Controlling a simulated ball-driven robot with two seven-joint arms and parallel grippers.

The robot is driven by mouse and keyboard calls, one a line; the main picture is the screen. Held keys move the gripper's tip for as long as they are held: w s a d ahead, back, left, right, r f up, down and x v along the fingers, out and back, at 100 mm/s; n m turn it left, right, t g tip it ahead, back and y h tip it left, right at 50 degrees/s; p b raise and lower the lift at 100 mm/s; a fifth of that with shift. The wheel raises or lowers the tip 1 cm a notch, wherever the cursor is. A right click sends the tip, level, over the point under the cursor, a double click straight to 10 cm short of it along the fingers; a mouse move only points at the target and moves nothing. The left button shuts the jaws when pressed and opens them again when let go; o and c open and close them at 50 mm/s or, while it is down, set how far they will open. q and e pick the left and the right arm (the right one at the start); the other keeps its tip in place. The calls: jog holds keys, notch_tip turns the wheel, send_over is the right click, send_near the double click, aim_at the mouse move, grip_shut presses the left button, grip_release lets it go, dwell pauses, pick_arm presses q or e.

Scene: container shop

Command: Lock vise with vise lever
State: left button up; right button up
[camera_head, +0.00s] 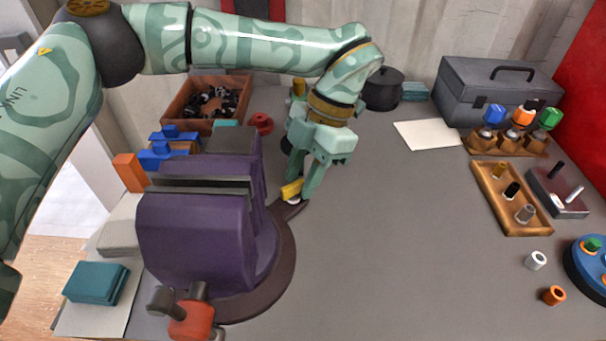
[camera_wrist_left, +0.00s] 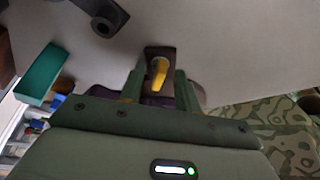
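The purple vise (camera_head: 205,235) stands on a dark round base at the left of the table, its jaws facing up. The vise lever (camera_head: 291,190) is a short yellow handle low at the right edge of the base. My left gripper (camera_head: 304,187) points down at the lever, its fingers apart on either side of it. In the left wrist view the yellow lever (camera_wrist_left: 159,72), on a dark block, shows between the two fingers (camera_wrist_left: 159,86); I see no clear grip on it. My right gripper is not in view.
An orange bin (camera_head: 178,100) of dark parts and blue pieces (camera_head: 160,155) stand behind the vise. A grey toolbox (camera_head: 490,85), a black pot (camera_head: 383,92) and wooden trays (camera_head: 490,190) stand farther right. The table's middle is clear.

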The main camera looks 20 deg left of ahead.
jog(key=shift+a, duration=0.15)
pick_arm(q)
grip_shut()
jog(key=shift+s, duration=0.1)
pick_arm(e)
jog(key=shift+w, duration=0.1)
